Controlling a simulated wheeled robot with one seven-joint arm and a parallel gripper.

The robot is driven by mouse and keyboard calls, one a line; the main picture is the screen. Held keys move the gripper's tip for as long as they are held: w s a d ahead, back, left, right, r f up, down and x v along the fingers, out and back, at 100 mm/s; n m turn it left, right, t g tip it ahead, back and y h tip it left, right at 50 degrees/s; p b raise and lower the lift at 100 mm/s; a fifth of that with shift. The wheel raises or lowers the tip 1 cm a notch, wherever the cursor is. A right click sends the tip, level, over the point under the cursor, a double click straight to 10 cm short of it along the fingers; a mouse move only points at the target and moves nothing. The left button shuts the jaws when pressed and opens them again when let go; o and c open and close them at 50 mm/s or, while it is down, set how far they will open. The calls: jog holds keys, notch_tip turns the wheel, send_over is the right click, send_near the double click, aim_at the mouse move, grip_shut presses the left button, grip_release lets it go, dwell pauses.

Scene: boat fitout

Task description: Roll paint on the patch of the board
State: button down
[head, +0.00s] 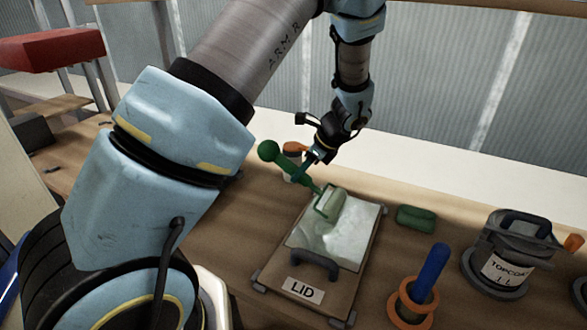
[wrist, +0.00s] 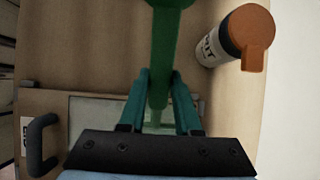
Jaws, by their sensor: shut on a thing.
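My gripper (head: 318,155) is shut on the green handle of a paint roller (head: 295,168). The handle also shows between the fingers in the wrist view (wrist: 160,80). The pale green roller head (head: 330,203) is over the upper part of the whitish patch; I cannot tell for sure whether it touches. The board (head: 343,288) is brown, lies flat on the bench and bears a "LID" label and a dark handle (head: 314,264). The patch (head: 345,240) looks white with pale green areas.
A bottle with an orange cap (wrist: 235,40) stands close to my gripper. Right of the board are a green block (head: 415,217), a blue handle in an orange holder (head: 430,270) and a topcoat tin (head: 500,260). A corrugated wall rises behind the wooden bench.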

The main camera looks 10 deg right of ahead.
aim_at(312, 183)
jog(key=shift+s, duration=0.1)
jog(key=shift+s+d+f+p, duration=0.1)
jog(key=shift+s+d+p, duration=0.1)
jog(key=shift+s+d, duration=0.65)
jog(key=shift+s+d+f+p, duration=0.1)
jog(key=shift+s+d+p, duration=0.05)
jog(key=shift+s+d, duration=0.65)
jog(key=shift+w+d, duration=0.15)
jog(key=shift+s+d+r+p, duration=0.1)
jog(key=shift+s+d+p, duration=0.15)
jog(key=shift+s+d, duration=0.65)
jog(key=shift+s+d+r+p, duration=0.1)
jog(key=shift+s+d+p, duration=0.15)
jog(key=shift+s+d, duration=0.55)
jog(key=shift+w+d, duration=0.15)
jog(key=shift+w+a+f, duration=0.15)
jog(key=shift+w+a, duration=1.45)
jog(key=shift+a, duration=0.25)
jog(key=shift+w+a, duration=0.75)
jog(key=shift+a, duration=0.2)
jog(key=shift+w+a, duration=0.75)
jog(key=shift+a, duration=0.15)
